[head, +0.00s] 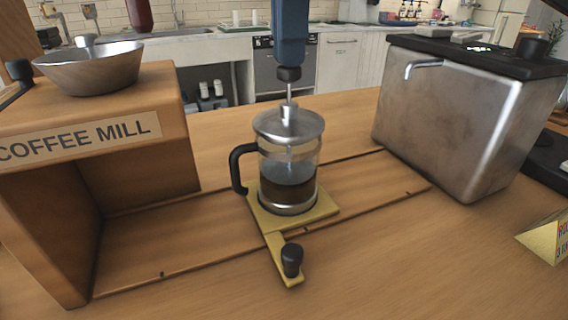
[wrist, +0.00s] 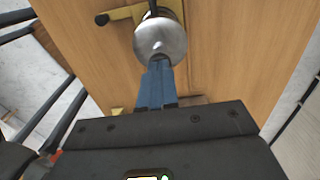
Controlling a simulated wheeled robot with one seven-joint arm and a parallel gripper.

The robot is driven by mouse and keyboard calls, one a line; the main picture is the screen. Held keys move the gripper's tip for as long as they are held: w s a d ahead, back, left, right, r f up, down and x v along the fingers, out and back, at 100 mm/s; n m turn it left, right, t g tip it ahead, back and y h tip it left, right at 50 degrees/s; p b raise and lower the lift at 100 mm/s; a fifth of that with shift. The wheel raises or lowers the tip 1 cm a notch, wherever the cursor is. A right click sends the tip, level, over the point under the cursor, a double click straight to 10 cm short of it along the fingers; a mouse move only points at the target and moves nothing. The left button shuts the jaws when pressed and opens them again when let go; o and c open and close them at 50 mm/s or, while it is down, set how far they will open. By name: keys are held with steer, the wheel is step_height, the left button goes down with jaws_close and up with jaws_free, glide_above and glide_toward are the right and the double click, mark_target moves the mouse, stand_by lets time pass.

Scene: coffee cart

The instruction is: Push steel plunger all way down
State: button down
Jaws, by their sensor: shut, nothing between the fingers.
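A glass coffee press (head: 290,172) with a steel lid (head: 288,124) and a black handle stands upright on a brass plate (head: 328,209). Dark liquid shows in its lower part. The steel plunger rod (head: 290,92) rises a short way above the lid and has a black knob (head: 289,74) on top. My gripper (head: 290,62) is blue, shut and empty, pointing down directly over the knob. Its tips appear to touch the knob. In the wrist view, my gripper (wrist: 158,66) reaches toward the round steel lid (wrist: 160,38) and partly hides the knob.
A wooden coffee mill (head: 130,88) with a steel bowl stands at left. A large steel box (head: 450,120) with a dark top stands at right. The brass plate has an arm with a black knob (head: 291,259) in front.

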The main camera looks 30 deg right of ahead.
steer(key=shift+f+b, duration=0.85)
steer(key=shift+f, duration=0.25)
steer(key=shift+r, duration=0.1)
steer(key=shift+r+p, duration=2.55)
steer(key=shift+r, duration=1.4)
